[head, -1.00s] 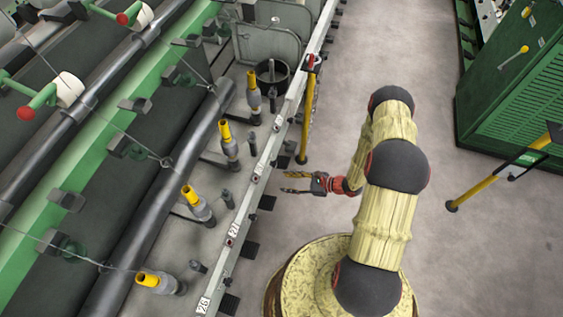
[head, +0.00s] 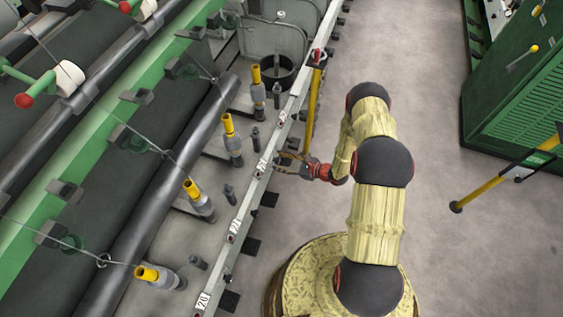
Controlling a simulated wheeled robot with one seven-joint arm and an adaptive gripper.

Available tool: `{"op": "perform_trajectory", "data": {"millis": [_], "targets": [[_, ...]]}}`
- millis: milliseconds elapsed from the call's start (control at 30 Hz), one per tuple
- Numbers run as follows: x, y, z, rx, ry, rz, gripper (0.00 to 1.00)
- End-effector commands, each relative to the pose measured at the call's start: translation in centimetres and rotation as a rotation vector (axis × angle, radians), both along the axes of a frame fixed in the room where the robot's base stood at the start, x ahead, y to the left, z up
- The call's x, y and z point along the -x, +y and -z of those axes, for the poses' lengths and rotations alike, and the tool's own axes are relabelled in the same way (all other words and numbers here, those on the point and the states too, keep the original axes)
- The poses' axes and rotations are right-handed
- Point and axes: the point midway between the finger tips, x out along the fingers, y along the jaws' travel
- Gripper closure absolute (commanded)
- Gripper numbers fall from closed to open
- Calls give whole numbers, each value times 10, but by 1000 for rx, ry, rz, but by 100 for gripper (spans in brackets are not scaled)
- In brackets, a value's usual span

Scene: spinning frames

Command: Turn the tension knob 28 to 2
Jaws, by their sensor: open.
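A long grey rail (head: 247,200) carries number plates with small red-and-dark knobs beside them. The plate nearest my gripper (head: 262,165) starts with a 2, but its second digit is too small to read surely; it may be 28. A small knob (head: 259,175) sits just below this plate, and its setting cannot be read. My gripper (head: 278,163) is open and empty, its fingers pointing left at the rail, right by this plate and knob. I cannot tell whether they touch.
Several yellow-topped spindles (head: 230,135) stand behind the rail. A yellow post (head: 309,110) rises just beyond my gripper. A green cabinet (head: 525,100) and another yellow post (head: 485,190) are at right. The floor (head: 420,60) between is clear.

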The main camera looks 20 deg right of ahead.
Motion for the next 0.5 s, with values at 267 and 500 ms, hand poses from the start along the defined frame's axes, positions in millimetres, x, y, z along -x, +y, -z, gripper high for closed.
{"op": "perform_trajectory", "data": {"millis": [267, 500], "targets": [[0, 0, 0, 0, 0, 0, 60], [0, 0, 0, 0, 0, 0, 74]]}}
